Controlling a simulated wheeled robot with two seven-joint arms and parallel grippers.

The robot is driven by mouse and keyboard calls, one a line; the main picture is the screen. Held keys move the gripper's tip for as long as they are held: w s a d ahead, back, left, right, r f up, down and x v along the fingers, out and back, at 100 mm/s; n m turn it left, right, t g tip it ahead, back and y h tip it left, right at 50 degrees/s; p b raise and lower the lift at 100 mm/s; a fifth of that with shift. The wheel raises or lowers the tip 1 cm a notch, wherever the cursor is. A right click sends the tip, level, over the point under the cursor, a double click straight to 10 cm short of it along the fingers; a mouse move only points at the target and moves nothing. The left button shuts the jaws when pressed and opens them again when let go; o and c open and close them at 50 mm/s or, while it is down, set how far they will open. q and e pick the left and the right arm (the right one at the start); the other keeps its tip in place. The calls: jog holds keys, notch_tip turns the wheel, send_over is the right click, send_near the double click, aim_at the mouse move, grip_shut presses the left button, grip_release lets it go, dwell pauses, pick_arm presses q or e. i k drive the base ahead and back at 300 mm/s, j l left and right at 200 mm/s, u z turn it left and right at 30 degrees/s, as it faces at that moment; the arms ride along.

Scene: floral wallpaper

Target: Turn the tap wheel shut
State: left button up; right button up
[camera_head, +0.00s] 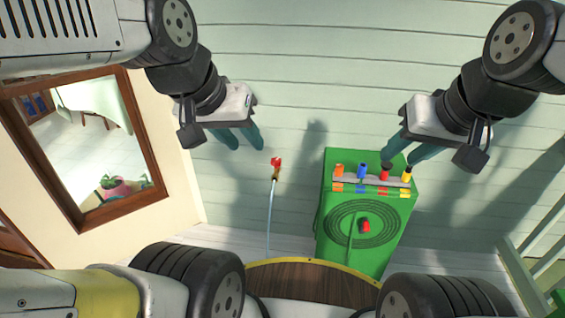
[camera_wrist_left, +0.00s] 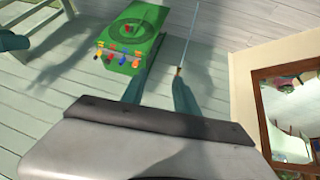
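The tap has a small red wheel (camera_head: 276,162) on a brass-coloured body, near the pale plank wall. A thin pale blue line, water or a hose, runs down from it. In the left wrist view the brass tap body (camera_wrist_left: 179,71) shows beside the right-hand fingertip; I cannot make out its wheel there. My left gripper (camera_head: 246,148) is above and left of the tap in the head view, apart from it. Its fingers (camera_wrist_left: 158,82) are spread with nothing between them. My right gripper (camera_head: 403,157) is open and empty above the right side of the green box.
A green box (camera_head: 394,238) stands right of the tap. It carries orange, blue, red and yellow knobs and a coiled hose picture with a red piece. A wooden-framed window or mirror (camera_head: 143,134) is at left. A railing (camera_head: 520,275) is at lower right. Open space surrounds the tap.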

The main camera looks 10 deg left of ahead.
aim_at(277, 161)
jog(key=i+j+z, duration=0.2)
jog(key=j, duration=0.15)
jog(key=i+j+z, duration=0.15)
jog(key=j, duration=0.25)
jog(key=i+j+z, duration=0.2)
jog(key=j, duration=0.2)
jog(key=k+l, duration=0.05)
